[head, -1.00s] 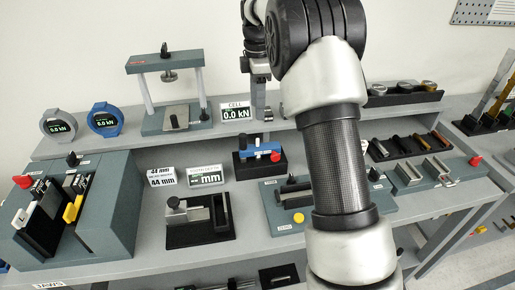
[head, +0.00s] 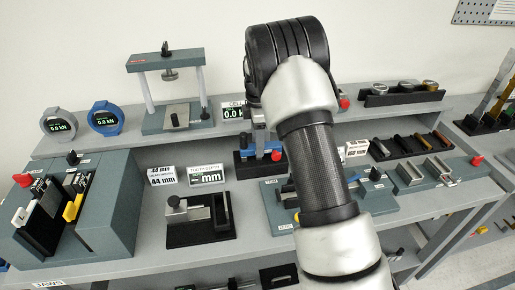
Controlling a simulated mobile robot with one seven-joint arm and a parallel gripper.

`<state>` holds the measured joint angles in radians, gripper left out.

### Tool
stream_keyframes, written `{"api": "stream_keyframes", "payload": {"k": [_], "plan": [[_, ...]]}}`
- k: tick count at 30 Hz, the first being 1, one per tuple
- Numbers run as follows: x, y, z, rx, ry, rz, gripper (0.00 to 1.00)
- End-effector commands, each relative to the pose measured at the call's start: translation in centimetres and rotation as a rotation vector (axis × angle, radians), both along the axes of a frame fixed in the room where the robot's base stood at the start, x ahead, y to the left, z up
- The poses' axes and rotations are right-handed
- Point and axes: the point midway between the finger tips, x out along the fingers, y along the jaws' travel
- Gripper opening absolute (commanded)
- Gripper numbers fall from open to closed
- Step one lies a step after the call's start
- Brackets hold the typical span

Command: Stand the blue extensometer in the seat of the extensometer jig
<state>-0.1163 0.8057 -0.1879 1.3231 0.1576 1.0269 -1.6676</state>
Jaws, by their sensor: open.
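The blue extensometer (head: 272,147) lies across a black stand (head: 241,168) with a red knob, at the middle of the bench. My gripper (head: 260,147) is open and reaches down at the extensometer, its fingers covering part of it. Whether the fingers touch it or straddle it cannot be told. A teal fixture with black knobs and a yellow button (head: 297,218) sits in front and to the right; it may be the extensometer jig. My arm hides much of its middle, so its seat cannot be made out.
A black-based fixture (head: 181,241) and the extensometer display (head: 207,175) stand to the left. A large teal jaw block (head: 109,215) is at far left. On the shelf behind are a press frame (head: 165,61) and a cell display (head: 233,113).

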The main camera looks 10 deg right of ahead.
Motion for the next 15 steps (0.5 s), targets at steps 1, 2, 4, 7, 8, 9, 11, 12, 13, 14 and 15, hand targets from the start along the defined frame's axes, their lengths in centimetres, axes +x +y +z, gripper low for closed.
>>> {"api": "stream_keyframes", "payload": {"k": [1,2,4,7,8,9,11,12,13,14,15], "plan": [[-0.04,0.01,-0.38,0.0,0.001,0.0,0.5],[-0.04,0.01,-0.51,0.0,0.001,0.0,0.5],[-0.03,0.01,-0.61,0.0,0.001,0.0,0.5],[-0.02,0.02,-0.59,0.001,0.0,0.0,0.5],[-0.02,0.02,-0.58,0.001,0.0,0.0,0.5],[-0.02,0.02,-0.58,0.001,0.0,0.0,0.47],[-0.02,0.02,-0.57,0.0,0.0,0.0,0.36],[-0.02,0.01,-0.57,0.0,0.0,0.0,0.3],[-0.02,0.02,-0.56,0.0,0.0,0.0,0.25],[-0.02,0.01,-0.56,0.0,0.0,0.0,0.2],[-0.02,0.02,-0.55,0.0,0.0,0.0,0.13]]}}
